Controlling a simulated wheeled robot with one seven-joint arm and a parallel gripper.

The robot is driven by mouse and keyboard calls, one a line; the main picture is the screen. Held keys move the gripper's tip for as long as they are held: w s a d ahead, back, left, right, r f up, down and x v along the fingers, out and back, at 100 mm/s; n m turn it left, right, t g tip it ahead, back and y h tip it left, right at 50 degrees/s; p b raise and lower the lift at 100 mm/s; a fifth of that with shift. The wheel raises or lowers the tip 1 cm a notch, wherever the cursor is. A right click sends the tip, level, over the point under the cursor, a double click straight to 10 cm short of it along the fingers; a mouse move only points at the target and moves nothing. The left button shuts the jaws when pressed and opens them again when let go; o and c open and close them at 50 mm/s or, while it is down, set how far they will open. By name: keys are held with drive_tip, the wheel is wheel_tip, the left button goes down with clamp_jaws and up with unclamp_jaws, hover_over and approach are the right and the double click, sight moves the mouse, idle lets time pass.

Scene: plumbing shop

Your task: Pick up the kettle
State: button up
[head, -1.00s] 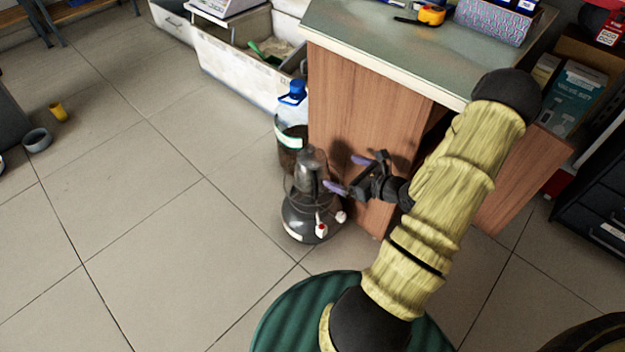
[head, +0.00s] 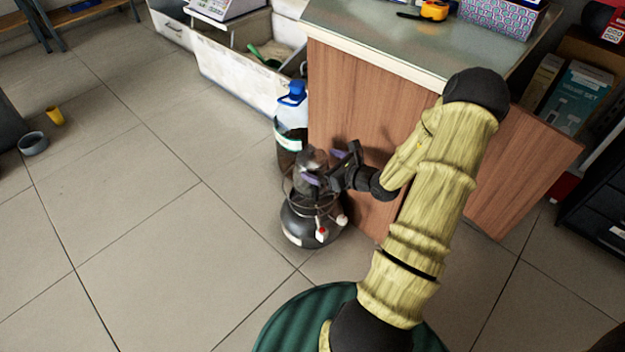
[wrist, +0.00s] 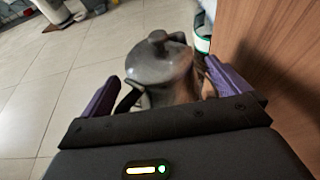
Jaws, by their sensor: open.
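My gripper (head: 322,168) is open at the kettle's upper part, coming from the right. In the wrist view the kettle's lid and upper body (wrist: 158,66) show between and beyond the two purple fingers of my gripper (wrist: 162,84). I cannot tell whether a finger touches it. Its lower part is hidden there by my gripper.
The wooden counter (head: 352,105) stands close on the right of the kettle. A blue-capped bottle (head: 291,112) is just behind it. A white bin (head: 235,70) stands farther back. A yellow cup (head: 55,116) and a grey bowl (head: 33,143) lie far left. The floor left is clear.

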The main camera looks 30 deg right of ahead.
drive_tip(key=b+x, duration=0.1)
drive_tip(key=x, duration=0.2)
drive_tip(key=shift+f, duration=0.1)
idle(0.3)
drive_tip(key=c, duration=1.5)
drive_tip(key=shift+r, duration=0.3)
drive_tip(key=shift+r+p, duration=3)
drive_tip(key=shift+r, duration=1.75)
